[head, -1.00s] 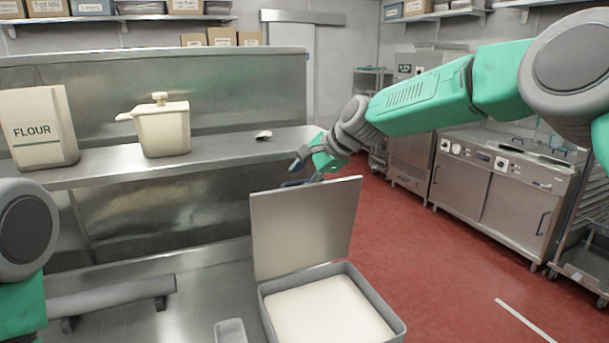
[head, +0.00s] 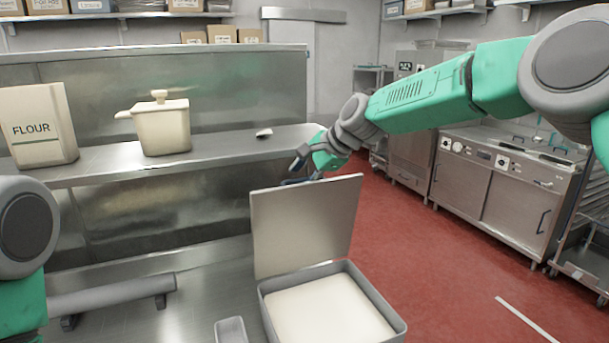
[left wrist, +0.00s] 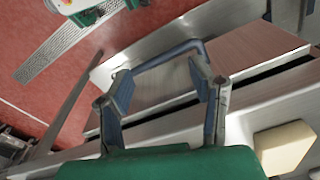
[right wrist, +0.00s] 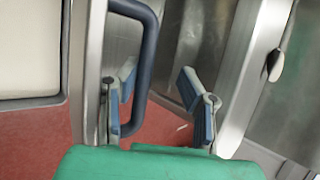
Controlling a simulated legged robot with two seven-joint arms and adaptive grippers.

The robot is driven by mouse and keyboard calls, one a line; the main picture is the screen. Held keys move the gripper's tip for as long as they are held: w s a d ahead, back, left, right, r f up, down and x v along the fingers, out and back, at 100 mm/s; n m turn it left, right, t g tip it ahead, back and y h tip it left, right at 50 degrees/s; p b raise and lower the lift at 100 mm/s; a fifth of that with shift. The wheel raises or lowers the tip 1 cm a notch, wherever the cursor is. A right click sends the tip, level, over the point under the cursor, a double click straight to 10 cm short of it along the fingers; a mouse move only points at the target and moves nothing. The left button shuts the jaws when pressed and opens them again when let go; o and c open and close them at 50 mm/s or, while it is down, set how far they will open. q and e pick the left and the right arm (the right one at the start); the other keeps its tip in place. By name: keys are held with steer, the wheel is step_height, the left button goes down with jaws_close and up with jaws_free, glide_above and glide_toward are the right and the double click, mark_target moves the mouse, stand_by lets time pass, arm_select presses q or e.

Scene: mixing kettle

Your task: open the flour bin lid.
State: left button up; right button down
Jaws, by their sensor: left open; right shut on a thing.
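The flour bin (head: 387,306) stands on the lower counter at the front, with pale flour inside. Its flat grey lid (head: 303,225) is raised and stands upright along the bin's back edge. My right gripper (head: 297,172) is at the top of the lid, on its far side.
A flour bag (head: 40,125) and a cream lidded container (head: 163,130) stand on the raised steel shelf. A small scoop-like item (head: 264,133) lies near its right end. A small grey tray (head: 230,330) lies left of the bin.

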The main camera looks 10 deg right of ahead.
steer(key=shift+a+f, duration=0.1)
steer(key=shift+f, duration=0.45)
steer(key=c, duration=1.9)
jaws_free()
steer(key=shift+o, duration=0.2)
steer(key=shift+w+a+f, duration=0.15)
steer(key=shift+w+f, duration=0.05)
steer(key=shift+w, duration=0.2)
steer(key=shift+w+a+f, duration=0.15)
steer(key=shift+w+f, duration=0.05)
steer(key=shift+w, duration=0.2)
steer(key=shift+s+d+r, duration=0.1)
steer(key=shift+s+r, duration=0.15)
steer(key=shift+r, duration=0.1)
